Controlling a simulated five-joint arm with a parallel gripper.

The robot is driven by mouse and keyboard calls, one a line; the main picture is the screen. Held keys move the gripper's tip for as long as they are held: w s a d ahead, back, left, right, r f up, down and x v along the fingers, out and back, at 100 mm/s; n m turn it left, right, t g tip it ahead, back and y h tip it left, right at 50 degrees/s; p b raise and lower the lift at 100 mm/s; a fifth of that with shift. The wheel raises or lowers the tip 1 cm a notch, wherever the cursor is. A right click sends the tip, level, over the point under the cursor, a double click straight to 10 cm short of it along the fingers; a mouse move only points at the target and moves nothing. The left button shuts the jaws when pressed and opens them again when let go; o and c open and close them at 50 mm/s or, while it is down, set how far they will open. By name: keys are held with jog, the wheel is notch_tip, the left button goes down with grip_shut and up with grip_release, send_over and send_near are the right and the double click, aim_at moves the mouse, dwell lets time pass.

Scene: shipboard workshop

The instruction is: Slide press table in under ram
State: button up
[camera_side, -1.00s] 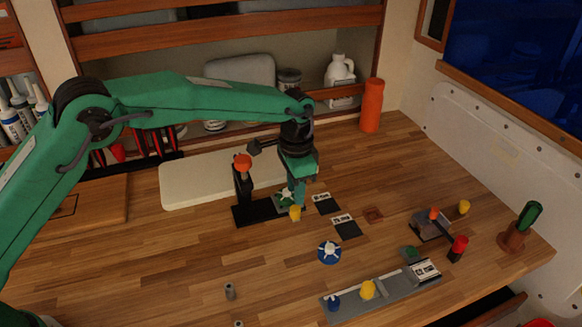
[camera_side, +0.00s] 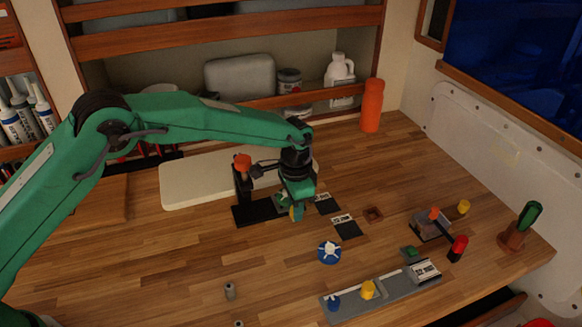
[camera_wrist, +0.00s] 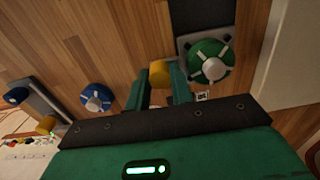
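The press has a black base (camera_side: 246,215) and an upright column with an orange-red head (camera_side: 242,161). Its small table, a grey plate (camera_wrist: 188,44) in the wrist view, carries a green round part with white spokes (camera_wrist: 211,62). A yellow knob (camera_side: 292,212) is at the table's near end, mostly hidden by my gripper in the side view. My gripper (camera_side: 296,215) is down at this knob. In the wrist view the fingers stand on both sides of the yellow knob (camera_wrist: 160,73). I cannot tell whether they press on it.
A blue round part (camera_side: 329,252) stands on the wood in front. A grey strip fixture (camera_side: 385,292) with a yellow knob lies nearer. Dark labelled pads (camera_side: 347,228) lie right of the press. A pale board (camera_side: 200,182) is behind. Small fixtures (camera_side: 432,225) stand at right.

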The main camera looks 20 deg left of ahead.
jog(key=shift+c, duration=0.7)
jog(key=shift+s+a, duration=1.7)
jog(key=shift+a, duration=0.1)
jog(key=o, duration=0.7)
jog(key=shift+c, duration=0.2)
jog(key=shift+r, duration=0.15)
notch_tip(320, 180, up, 8)
jog(key=shift+f, duration=0.2)
jog(key=shift+o, duration=0.5)
